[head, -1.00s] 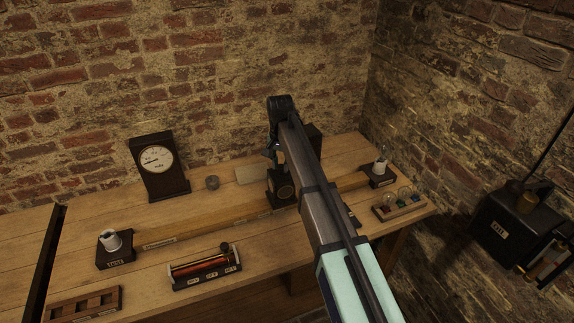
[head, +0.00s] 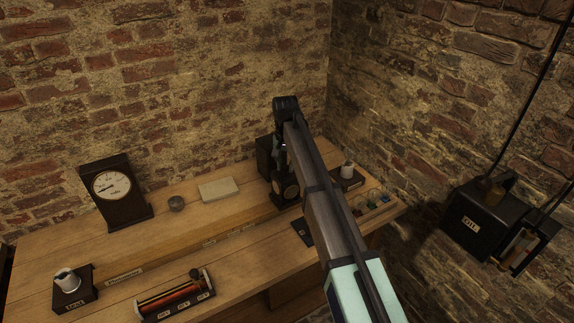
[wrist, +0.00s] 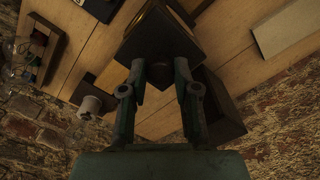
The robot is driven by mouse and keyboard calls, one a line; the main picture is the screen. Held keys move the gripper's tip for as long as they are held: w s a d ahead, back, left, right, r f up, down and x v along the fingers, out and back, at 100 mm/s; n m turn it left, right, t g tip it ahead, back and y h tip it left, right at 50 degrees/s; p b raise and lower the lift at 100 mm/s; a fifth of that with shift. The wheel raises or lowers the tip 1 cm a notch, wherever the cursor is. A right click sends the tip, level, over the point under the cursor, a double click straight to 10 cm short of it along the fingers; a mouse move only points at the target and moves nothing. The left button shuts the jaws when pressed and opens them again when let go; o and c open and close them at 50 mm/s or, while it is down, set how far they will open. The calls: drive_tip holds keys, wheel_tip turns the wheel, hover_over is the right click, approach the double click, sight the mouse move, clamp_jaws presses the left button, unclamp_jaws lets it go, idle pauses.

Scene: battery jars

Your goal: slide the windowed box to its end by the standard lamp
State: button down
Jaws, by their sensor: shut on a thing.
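The windowed box (head: 287,191) is a dark block with a round window on its front. It sits on the long wooden bar (head: 190,250), toward its right end. My gripper (head: 281,165) reaches down on it from above and is shut on its upper part. In the wrist view the fingers (wrist: 160,70) close on both sides of the box (wrist: 165,35). A small dark stand with a white cylindrical lamp (head: 347,171) is at the right end, with a gap between it and the box. That lamp also shows in the wrist view (wrist: 89,104). My arm hides part of the bar.
A lamp stand labelled TEST (head: 72,288) is at the left end. A dark box (head: 264,156) stands close behind the windowed box. A dial instrument (head: 114,192), a pale block (head: 218,189) and a copper coil (head: 175,295) stand clear. A rack of coloured bulbs (head: 371,205) is at right.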

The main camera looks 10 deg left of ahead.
drive_tip(key=shift+w+d, duration=0.1)
drive_tip(key=shift+d, duration=0.05)
drive_tip(key=c, duration=0.9)
unclamp_jaws()
drive_tip(key=shift+o, duration=0.2)
drive_tip(key=shift+w+d+f, duration=0.1)
drive_tip(key=shift+w+d, duration=0.05)
wheel_tip(320, 180, up, 12)
